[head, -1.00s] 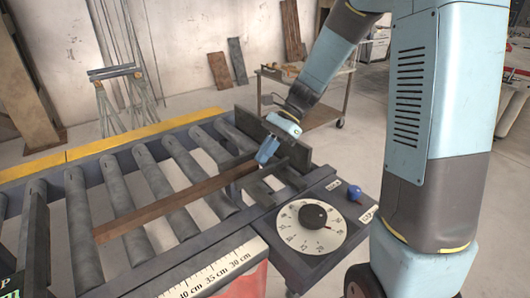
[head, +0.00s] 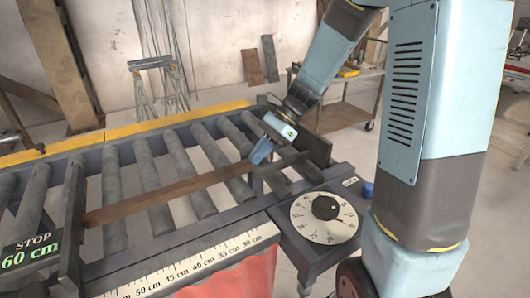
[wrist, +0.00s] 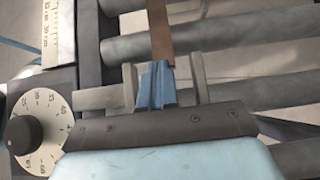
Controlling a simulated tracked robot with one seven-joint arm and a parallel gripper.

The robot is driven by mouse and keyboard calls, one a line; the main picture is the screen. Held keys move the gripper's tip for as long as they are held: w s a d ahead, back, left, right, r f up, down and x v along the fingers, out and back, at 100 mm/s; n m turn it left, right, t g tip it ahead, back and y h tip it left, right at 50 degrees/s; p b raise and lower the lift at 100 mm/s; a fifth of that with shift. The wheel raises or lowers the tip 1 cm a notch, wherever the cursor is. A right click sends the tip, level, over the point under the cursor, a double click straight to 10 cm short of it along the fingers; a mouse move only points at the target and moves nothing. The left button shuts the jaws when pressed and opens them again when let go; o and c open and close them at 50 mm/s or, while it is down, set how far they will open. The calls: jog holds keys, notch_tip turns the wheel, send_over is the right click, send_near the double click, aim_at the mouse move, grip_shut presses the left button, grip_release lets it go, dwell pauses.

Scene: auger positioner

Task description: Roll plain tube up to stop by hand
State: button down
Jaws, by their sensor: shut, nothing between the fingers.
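The plain tube (head: 165,193) is a long brown rusty bar lying across the grey rollers. Its left end is at the upright plate of the stop (head: 72,210), with no clear gap in the head view. The stop carries a sign reading STOP 60 cm (head: 30,252). My gripper (head: 257,158), with blue fingers, is shut and empty at the tube's right end. In the wrist view the shut fingers (wrist: 157,68) point along the tube (wrist: 160,35) and meet its near end. Whether they press on it I cannot tell.
A scale (head: 190,268) runs along the front rail. A round dial (head: 325,217) with a black knob and a blue knob (head: 368,189) are at the right. Upright plates flank my gripper. A yellow rail (head: 150,125) edges the back. A cart (head: 350,100) stands behind.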

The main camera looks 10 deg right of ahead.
jog(key=v, duration=1)
